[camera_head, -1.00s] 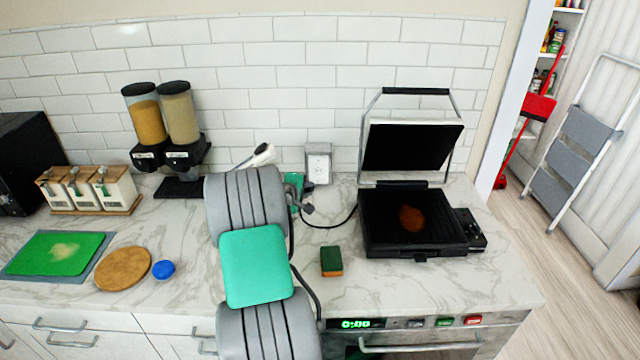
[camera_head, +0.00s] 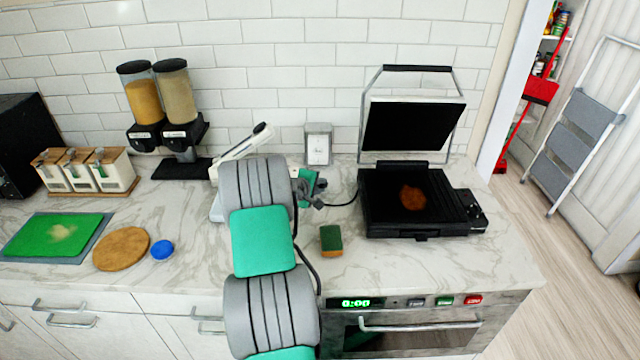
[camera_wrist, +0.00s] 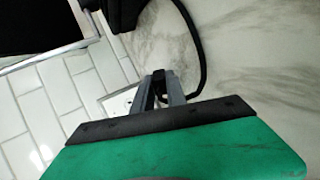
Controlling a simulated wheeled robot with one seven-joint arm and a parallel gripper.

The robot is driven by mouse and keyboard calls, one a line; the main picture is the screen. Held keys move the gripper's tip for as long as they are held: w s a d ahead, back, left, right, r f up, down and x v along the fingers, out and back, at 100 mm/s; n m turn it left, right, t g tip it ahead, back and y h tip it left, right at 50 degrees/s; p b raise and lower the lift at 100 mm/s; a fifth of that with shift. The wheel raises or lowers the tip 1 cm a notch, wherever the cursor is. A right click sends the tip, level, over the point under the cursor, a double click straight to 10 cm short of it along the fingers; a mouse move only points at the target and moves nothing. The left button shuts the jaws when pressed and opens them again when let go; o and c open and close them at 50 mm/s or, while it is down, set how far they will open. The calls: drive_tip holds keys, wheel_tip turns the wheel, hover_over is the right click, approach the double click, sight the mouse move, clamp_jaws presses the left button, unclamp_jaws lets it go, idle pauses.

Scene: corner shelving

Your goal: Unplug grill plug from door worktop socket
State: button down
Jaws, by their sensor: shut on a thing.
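The grill (camera_head: 395,228) stands with its lid up on the worktop (camera_head: 385,270), and its black cable (camera_head: 345,202) runs left to my gripper (camera_head: 322,190). In the wrist view, my gripper (camera_wrist: 160,85) is shut on the dark grill plug (camera_wrist: 158,75), with the cable (camera_wrist: 200,60) curving beside it. The white wall socket (camera_head: 318,146) shows its face in the head view, with my gripper below and in front of it. Part of the socket (camera_wrist: 118,102) shows left of the fingers in the wrist view. The plug looks apart from the socket; its pins are hidden.
A sponge (camera_head: 331,238) lies on the worktop right of my arm. Two dispensers (camera_head: 180,100), a jar rack (camera_head: 85,170), a green board (camera_head: 55,236), a round wooden board (camera_head: 121,249) and a blue lid (camera_head: 162,249) are left. The worktop between sponge and right edge is mostly clear.

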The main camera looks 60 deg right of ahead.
drive_tip(key=c, duration=1.3)
unclamp_jaws()
drive_tip(key=shift+o, duration=0.2)
drive_tip(key=shift+a, duration=0.1)
